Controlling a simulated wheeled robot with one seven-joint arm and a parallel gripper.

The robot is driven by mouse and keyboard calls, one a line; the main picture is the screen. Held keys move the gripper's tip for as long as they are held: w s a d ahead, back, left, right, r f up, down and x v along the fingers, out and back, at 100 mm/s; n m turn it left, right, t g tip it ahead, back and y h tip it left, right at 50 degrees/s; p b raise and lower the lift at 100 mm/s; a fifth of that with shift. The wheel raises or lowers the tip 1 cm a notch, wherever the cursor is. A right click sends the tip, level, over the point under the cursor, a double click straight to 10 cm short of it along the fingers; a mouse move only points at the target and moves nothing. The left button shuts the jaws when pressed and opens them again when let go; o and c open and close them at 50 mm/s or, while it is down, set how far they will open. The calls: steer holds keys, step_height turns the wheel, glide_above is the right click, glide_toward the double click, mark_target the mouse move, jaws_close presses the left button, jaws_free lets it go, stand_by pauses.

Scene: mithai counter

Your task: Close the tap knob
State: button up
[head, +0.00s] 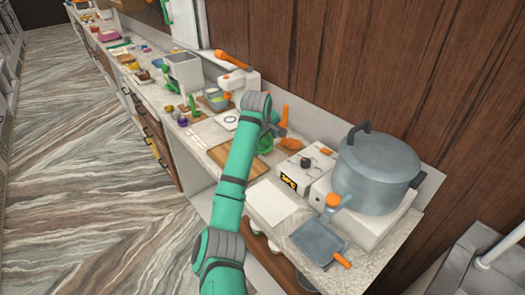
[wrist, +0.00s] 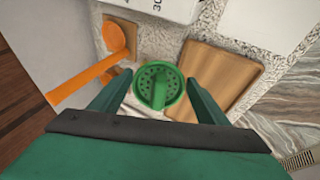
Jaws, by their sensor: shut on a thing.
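In the wrist view a round green piece (wrist: 147,76) with small holes in its face and a raised bar across it lies between my two dark green fingers. My gripper (wrist: 159,80) is shut on this piece, one finger on each side. I cannot tell from its look whether it is the tap knob. In the head view my green arm reaches over the counter, and a bright green thing (head: 265,144) shows beside the arm's end. The arm hides part of that spot, and no tap spout shows clearly.
An orange spoon-like thing (wrist: 88,80) lies to the left in the wrist view, a wooden board (wrist: 221,75) to the right. In the head view a large grey pot (head: 375,173) and a white box with a display (head: 305,168) stand to the right. Floor on the left is clear.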

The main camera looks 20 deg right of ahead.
mark_target(262, 148)
steer(key=shift+w+a+f, duration=0.1)
steer(key=shift+w+f, duration=0.85)
steer(key=shift+f, duration=1.8)
steer(key=o, duration=0.9)
steer(key=shift+f, duration=0.1)
steer(key=shift+c, duration=0.2)
steer(key=shift+w, duration=0.1)
